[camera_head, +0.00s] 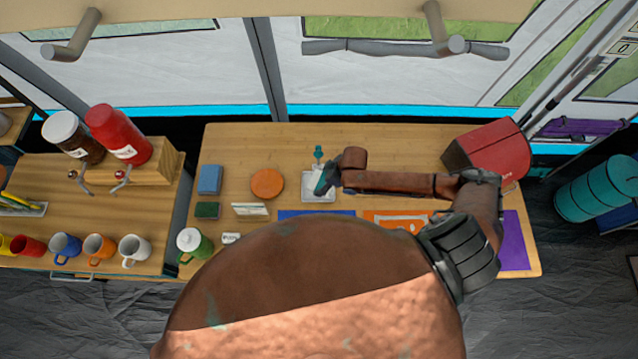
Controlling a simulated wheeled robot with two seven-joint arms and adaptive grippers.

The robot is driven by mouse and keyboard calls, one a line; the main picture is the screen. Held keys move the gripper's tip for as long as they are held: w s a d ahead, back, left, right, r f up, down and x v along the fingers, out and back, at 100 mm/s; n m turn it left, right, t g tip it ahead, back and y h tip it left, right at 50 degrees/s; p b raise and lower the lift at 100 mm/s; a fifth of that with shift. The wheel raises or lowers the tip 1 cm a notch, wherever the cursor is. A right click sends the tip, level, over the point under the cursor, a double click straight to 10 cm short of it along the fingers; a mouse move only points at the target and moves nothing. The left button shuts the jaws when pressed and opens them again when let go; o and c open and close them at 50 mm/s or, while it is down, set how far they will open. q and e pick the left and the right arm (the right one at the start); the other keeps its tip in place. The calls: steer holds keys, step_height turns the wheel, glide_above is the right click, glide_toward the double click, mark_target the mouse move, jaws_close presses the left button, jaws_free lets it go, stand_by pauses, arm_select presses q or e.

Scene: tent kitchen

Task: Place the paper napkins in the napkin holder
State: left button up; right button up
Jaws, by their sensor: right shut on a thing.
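My right gripper (327,180) is at the middle of the wooden table, shut over a flat white square, which I take to be the paper napkins (318,196). Its fingers hide part of the white square, and the grip itself is too small to see clearly. A small teal knob (318,152) stands just behind the white square; I cannot tell whether it belongs to the napkin holder. My left gripper is not in view.
Mugs and dispensers stand at left. The back middle is clear.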

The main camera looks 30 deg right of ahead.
mark_target(321, 179)
steer(key=shift+w+a+f, duration=0.25)
steer(key=shift+w+f, duration=0.8)
steer(key=shift+f, duration=0.1)
steer(key=shift+w+f, duration=0.15)
steer(key=shift+f, duration=1.6)
steer(key=shift+f, duration=0.1)
steer(key=o, duration=0.8)
steer(key=shift+o, duration=0.2)
steer(key=v, duration=1.2)
